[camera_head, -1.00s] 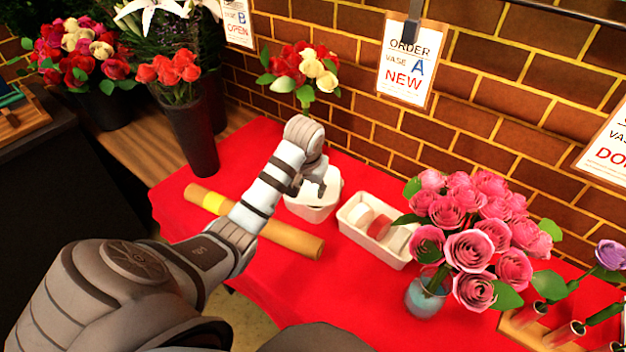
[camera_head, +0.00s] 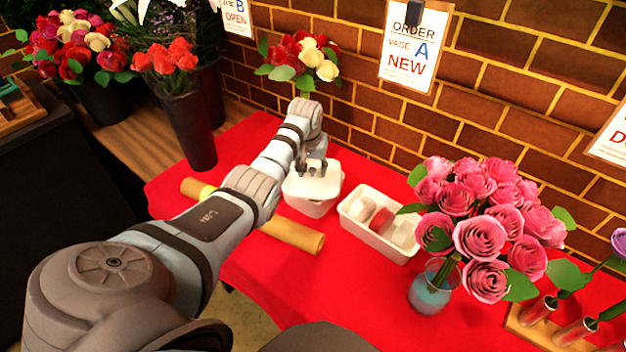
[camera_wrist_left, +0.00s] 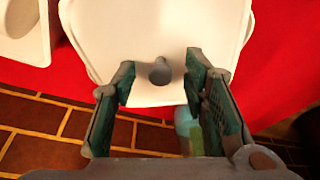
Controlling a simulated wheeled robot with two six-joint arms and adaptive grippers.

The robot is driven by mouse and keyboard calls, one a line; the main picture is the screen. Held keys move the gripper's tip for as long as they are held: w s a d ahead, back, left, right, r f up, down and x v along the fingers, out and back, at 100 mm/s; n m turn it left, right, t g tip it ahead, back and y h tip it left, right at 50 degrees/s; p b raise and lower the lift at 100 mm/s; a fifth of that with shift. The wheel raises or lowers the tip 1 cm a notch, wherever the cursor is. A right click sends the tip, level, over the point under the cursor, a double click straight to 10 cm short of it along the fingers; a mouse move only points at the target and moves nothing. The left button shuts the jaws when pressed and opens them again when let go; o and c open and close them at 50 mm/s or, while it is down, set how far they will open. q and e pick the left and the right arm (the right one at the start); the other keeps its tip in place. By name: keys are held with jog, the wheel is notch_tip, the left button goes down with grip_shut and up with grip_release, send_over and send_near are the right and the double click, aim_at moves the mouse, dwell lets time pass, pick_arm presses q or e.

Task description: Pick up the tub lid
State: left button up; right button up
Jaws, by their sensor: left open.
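The tub lid (camera_wrist_left: 165,30) is a flat white square plate with a grey knob (camera_wrist_left: 160,71) in its middle. It sits on the white tub (camera_head: 312,206) on the red table. My left gripper (camera_head: 312,172) is over the lid. In the left wrist view my left gripper (camera_wrist_left: 160,85) is open, with one finger on each side of the knob. My right gripper is not in view.
A white tray (camera_head: 366,236) with rolls stands right of the tub. A brown paper roll (camera_head: 290,234) lies in front. A vase of pink roses (camera_head: 430,292) stands at the right. The brick wall (camera_head: 350,120) is close behind, with red and cream flowers (camera_head: 300,60) nearby.

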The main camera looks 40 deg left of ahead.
pick_arm(q)
grip_shut()
